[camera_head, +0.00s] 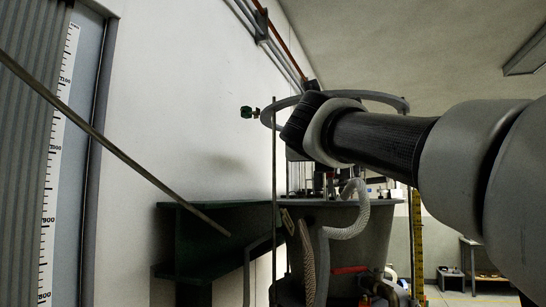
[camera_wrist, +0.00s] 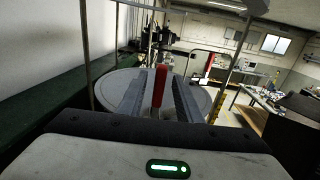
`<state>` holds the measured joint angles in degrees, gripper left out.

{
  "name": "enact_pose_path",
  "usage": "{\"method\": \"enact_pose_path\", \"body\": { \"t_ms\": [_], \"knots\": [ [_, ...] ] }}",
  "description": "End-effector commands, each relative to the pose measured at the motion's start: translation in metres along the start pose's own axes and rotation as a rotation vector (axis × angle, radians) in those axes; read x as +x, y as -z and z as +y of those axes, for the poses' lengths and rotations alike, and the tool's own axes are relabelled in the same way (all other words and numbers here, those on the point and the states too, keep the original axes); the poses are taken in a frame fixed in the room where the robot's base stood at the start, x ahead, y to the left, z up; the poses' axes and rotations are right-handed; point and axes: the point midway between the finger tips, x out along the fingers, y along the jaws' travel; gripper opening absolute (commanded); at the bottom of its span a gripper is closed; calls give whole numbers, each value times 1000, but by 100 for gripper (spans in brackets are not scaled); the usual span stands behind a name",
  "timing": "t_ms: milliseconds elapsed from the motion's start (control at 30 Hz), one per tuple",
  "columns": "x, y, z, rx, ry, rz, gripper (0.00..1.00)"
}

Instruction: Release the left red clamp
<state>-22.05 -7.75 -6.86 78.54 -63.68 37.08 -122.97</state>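A red clamp handle (camera_wrist: 160,85) stands upright in the middle of the wrist view. My gripper (camera_wrist: 160,80) has its two grey fingers apart, one on each side of the red handle. Narrow gaps seem to show between the handle and the fingers, so I see no firm contact. The round grey tank top (camera_wrist: 109,88) lies behind and below the fingers. In the head view the grey tank (camera_head: 370,240) stands below my arm. My fingertips are hidden there, and I cannot make out the clamp handle.
A grey ring frame on thin posts (camera_head: 274,190) surrounds the tank top. Pale hoses (camera_head: 350,215) hang at the tank's front. A slanting rod (camera_head: 120,155) crosses the left. A table (camera_wrist: 258,102) stands at the right.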

Motion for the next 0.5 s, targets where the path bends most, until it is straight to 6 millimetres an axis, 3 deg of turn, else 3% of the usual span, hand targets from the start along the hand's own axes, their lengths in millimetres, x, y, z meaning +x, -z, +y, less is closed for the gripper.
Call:
{"method": "enact_pose_path", "body": {
  "t_ms": [200, 500],
  "knots": [
    [40, -1, -1, -1, 3, 2, 32],
    [59, 0, 0, 1, 1, 0, 32]
  ]
}}
